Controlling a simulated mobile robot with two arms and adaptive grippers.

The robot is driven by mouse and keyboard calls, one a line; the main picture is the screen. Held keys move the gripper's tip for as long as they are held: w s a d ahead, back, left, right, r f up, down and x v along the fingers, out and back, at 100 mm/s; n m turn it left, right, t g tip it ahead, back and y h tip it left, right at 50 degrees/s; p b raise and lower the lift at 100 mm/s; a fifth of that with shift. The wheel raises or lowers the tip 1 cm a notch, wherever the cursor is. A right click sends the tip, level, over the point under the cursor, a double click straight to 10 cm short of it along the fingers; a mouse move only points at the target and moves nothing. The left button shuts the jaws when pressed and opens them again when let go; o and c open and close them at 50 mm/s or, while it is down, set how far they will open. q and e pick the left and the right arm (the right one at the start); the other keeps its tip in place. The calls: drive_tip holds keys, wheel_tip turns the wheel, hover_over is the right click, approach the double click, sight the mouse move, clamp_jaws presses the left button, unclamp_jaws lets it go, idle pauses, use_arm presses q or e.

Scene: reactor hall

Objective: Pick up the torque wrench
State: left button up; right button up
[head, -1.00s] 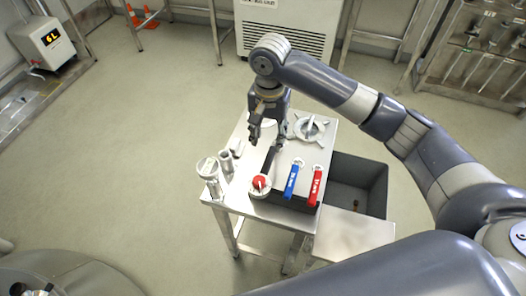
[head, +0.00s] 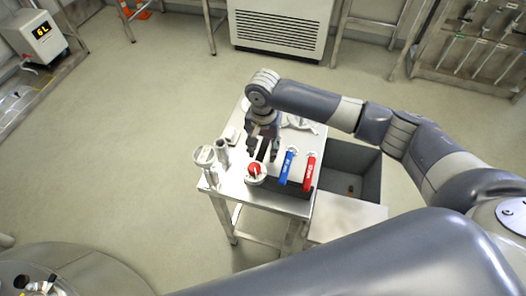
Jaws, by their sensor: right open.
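My right gripper (head: 262,155) is open and points down over the small steel table (head: 233,190), just behind a round red-topped fitting (head: 256,172). Its fingers stand apart and nothing is clearly held between them. A slim dark bar with a metal end, likely the torque wrench, lies on the table under this gripper. The gripper now hides most of it, and I cannot tell whether the fingers touch it. My left gripper is not in view.
A blue-handled valve (head: 287,167) and a red-handled valve (head: 309,171) stand right of the gripper. Metal cylinders (head: 207,161) stand at the table's left edge. A metal handwheel (head: 300,123) lies behind. A dark grey bin (head: 352,176) is on the right. Floor at left is clear.

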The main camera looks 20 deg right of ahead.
drive_tip(key=shift+c, duration=0.3)
clamp_jaws()
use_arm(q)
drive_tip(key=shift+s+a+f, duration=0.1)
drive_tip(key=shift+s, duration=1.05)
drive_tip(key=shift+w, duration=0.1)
